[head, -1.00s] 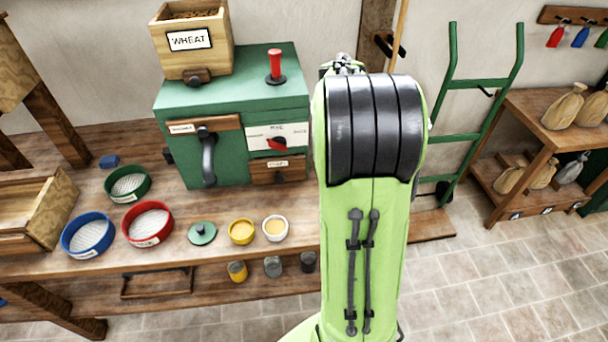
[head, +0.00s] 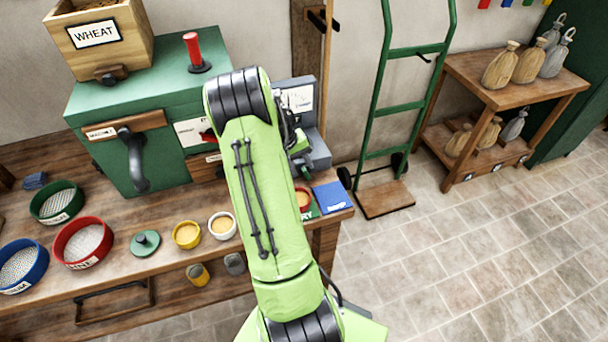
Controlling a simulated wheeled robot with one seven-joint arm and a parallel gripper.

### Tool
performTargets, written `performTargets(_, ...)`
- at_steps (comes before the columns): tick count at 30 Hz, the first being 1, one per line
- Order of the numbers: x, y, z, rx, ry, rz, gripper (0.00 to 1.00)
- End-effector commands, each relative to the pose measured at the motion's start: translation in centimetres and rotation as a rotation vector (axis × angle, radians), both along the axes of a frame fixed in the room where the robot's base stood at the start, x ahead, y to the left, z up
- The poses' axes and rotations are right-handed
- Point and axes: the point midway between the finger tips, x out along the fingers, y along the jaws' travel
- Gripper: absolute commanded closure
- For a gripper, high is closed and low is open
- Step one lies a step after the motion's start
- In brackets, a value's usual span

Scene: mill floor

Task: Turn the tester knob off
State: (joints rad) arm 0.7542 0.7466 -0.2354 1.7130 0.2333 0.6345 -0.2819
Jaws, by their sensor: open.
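A grey device (head: 316,152) with a white face panel (head: 299,99) stands on the bench right of the green mill, partly behind my arm. It may be the tester, but no label on it is readable. I cannot make out its knob, which may be hidden by my arm. My raised green arm covers the device's left side. Part of my wrist shows against the device, but the gripper's fingers are hidden behind the arm. I cannot tell how far they are from the device.
The green mill (head: 150,105) has a red knob (head: 209,138), partly covered by my arm. A blue pad (head: 332,197) lies at the bench's right end. Sieves, including a red one (head: 83,242), and a white bowl (head: 222,226) stand left. A green hand truck (head: 414,52) leans on the wall. Floor at right is clear.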

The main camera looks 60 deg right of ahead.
Motion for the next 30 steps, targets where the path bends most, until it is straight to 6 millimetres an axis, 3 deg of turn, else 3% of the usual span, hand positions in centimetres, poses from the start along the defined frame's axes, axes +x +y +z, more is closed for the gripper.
performTargets(1,-0.3,-0.2,-1.4,0.003,0.001,-0.001,0.6)
performTargets(6,-0.9,-0.9,-3.6,0.001,0.0,0.001,0.6)
performTargets(15,-1.0,-1.0,-4.0,0.0,-0.002,0.002,0.6)
performTargets(24,-1.0,-1.0,-3.9,0.0,-0.002,0.002,1.0)
performTargets(30,-0.8,-0.8,-4.2,-0.027,0.031,0.004,1.0)
